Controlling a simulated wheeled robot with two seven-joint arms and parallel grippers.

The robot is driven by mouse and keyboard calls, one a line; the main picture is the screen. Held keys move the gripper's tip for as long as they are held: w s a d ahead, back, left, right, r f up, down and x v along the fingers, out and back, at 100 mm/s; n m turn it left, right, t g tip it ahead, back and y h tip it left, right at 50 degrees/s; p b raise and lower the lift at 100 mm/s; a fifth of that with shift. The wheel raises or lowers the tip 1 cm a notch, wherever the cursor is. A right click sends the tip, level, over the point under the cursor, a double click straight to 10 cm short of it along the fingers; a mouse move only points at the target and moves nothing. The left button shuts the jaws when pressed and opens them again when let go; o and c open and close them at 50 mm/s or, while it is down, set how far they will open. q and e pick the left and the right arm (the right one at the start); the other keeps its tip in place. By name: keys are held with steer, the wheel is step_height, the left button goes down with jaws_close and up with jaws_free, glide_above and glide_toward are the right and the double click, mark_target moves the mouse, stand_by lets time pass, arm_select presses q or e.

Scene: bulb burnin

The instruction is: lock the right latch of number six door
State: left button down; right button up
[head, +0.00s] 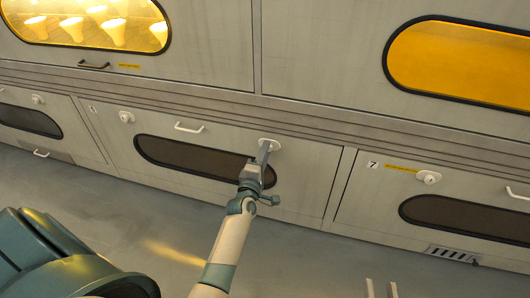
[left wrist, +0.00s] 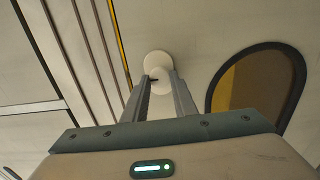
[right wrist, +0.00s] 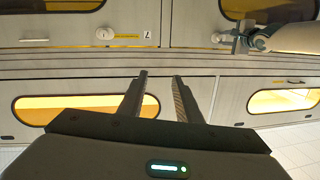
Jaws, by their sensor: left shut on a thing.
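The door left of the one marked 7 is the middle lower door (head: 232,137), with a dark window and a handle; its own number is not readable. Its right latch is a pale round disc (head: 270,142) with a knob near the door's upper right corner. My left gripper (head: 265,152) is at this latch, shut on its knob. In the left wrist view the latch disc (left wrist: 158,64) is straight ahead, with the fingers (left wrist: 161,84) either side of the knob. My right gripper (right wrist: 160,78) is open and empty, away from the doors; only its fingertips (head: 381,290) show in the head view.
The same door's left latch (head: 126,117) and handle (head: 188,127) are to the left. Door seven's plate (head: 373,165) and latch (head: 428,177) are to the right. Upper doors with lit windows (head: 465,62) are above a ridged ledge. The grey floor (head: 300,250) is clear.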

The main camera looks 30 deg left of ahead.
arm_select(q)
steer(key=c, duration=1.4)
jaws_free()
steer(key=shift+c, duration=0.2)
steer(key=shift+s, duration=0.1)
steer(key=p+v, duration=0.2)
steer(key=v, duration=1.5)
steer(key=shift+s, duration=0.15)
arm_select(e)
step_height(320, 180, down, 6)
steer(key=s+d+g+h, duration=0.1)
steer(key=s+d+g, duration=0.1)
steer(key=g, duration=0.2)
steer(key=shift+f, duration=0.25)
arm_select(q)
steer(key=shift+a, duration=0.1)
arm_select(e)
steer(key=shift+w, duration=0.1)
